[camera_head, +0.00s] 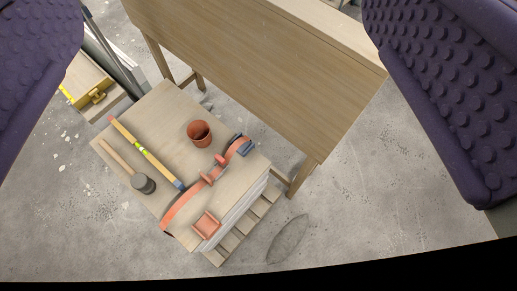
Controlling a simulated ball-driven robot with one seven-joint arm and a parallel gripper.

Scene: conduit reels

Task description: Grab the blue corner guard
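A small blue corner guard (245,147) lies near the right corner of the top board of a low stack of pale sheets (168,98). It sits at the upper end of a curved orange-red strap (178,210), and part of it is hard to make out. My gripper (235,95) shows as two purple studded fingers at the left and right edges of the picture. They are wide apart with nothing between them, well above the stack.
The stack also holds a terracotta cup (199,134), a yellow spirit level (142,151), a mallet (143,183) and an orange corner guard (206,225). A wooden table (255,65) stands close behind. Grey floor lies free at right and lower left.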

